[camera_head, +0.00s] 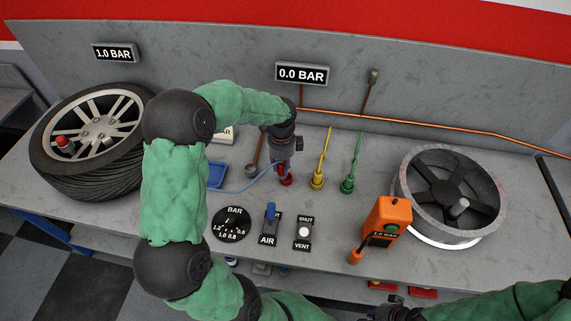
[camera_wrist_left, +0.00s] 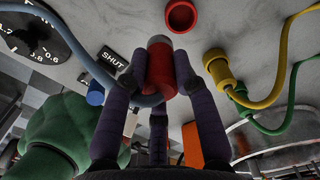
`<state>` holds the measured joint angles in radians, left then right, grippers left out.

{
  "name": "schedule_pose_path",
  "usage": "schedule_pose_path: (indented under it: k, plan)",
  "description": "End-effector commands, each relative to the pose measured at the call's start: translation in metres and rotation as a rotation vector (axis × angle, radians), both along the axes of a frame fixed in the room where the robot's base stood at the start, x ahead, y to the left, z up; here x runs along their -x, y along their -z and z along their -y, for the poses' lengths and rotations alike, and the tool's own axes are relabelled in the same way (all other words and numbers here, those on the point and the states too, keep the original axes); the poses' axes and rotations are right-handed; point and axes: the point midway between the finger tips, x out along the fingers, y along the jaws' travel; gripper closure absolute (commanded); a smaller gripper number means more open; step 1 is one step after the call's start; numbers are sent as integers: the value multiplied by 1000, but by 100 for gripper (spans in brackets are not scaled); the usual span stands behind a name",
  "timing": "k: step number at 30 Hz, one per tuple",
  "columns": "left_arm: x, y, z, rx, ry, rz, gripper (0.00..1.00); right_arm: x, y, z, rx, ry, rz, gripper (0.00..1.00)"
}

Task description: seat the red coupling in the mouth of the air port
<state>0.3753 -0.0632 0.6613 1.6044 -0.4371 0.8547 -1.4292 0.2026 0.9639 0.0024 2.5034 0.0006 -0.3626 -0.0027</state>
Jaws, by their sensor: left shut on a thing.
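My left gripper (camera_head: 283,162) is shut on the red coupling (camera_head: 285,180) above the bench. In the left wrist view the fingers close around the coupling (camera_wrist_left: 160,68), which has a pale grey end. A blue hose (camera_head: 240,190) runs to the left of it in the head view. A red round open mouth (camera_wrist_left: 181,16), apparently the air port, lies on the bench ahead of the coupling's end in the wrist view. The two look apart. In the head view the mouth is hard to separate from the coupling. My right gripper (camera_head: 392,309) is at the bottom edge, its fingers unclear.
A yellow coupling (camera_head: 317,179) and a green one (camera_head: 348,184) stand close to the right. An orange handheld box (camera_head: 386,219) and a round fan-like wheel (camera_head: 449,195) lie further right. Switches and a dial (camera_head: 232,223) are in front. A tyre (camera_head: 92,182) is left.

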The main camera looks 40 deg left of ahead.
Motion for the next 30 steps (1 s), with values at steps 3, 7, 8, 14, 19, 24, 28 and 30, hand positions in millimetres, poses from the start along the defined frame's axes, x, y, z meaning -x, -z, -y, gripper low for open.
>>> schedule_pose_path:
  k: [3,7,8,14,19,24,28,30]
  plan:
    - [19,-28,5,-1,0,3,100,0,-11,0,0,0,0,100]
    - [45,-36,12,0,-1,1,100,0,-15,0,0,0,0,100]
    - [50,-38,13,0,-1,1,100,0,-16,0,0,0,0,100]
    - [79,-51,21,0,-1,2,100,0,-22,0,0,0,0,100]
    - [95,-57,25,0,-1,1,100,0,-25,0,0,0,0,100]
    - [103,-63,25,0,-2,-1,100,0,-31,0,0,0,0,100]
    - [106,-72,19,0,-6,-2,100,0,-48,0,0,0,0,100]
    - [108,-76,13,1,-8,-4,100,0,-60,0,0,0,0,100]
